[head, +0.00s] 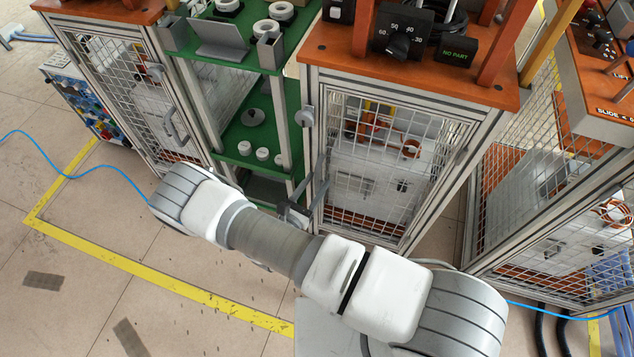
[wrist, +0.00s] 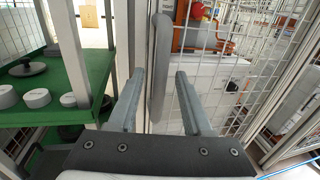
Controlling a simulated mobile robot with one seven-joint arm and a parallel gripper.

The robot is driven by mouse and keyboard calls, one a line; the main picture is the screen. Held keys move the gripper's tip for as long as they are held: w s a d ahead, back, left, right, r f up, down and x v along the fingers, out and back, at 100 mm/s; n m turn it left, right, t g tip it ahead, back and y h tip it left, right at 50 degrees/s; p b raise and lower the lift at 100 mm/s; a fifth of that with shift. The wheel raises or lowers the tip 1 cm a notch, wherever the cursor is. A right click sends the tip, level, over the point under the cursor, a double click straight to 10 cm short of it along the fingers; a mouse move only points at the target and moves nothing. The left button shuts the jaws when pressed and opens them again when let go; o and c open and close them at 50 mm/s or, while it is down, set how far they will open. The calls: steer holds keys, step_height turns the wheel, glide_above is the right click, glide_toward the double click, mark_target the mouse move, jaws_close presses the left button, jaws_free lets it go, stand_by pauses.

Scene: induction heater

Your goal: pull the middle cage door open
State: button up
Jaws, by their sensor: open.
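The middle cage door (head: 390,165) is a wire mesh panel in a grey metal frame, under an orange top. It looks shut. Its grey vertical bar handle (wrist: 160,60) is on the door's left side, and it also shows in the head view (head: 318,172). My gripper (wrist: 158,74) is open, with one finger on each side of the handle in the wrist view. Gaps show between the handle and both fingers. I cannot tell how deep the handle sits between them. In the head view my gripper (head: 296,208) is partly hidden by my arm.
A green shelf (head: 238,150) with white round parts stands just left of the door. Another mesh cage (head: 130,90) with a handle is further left, and a third cage (head: 560,200) is at right. A blue hose (head: 75,175) and yellow tape (head: 150,270) lie on open floor.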

steer(key=shift+w+d, duration=0.25)
steer(key=shift+w, duration=0.15)
steer(key=shift+c, duration=0.2)
jaws_close()
stand_by(1.1)
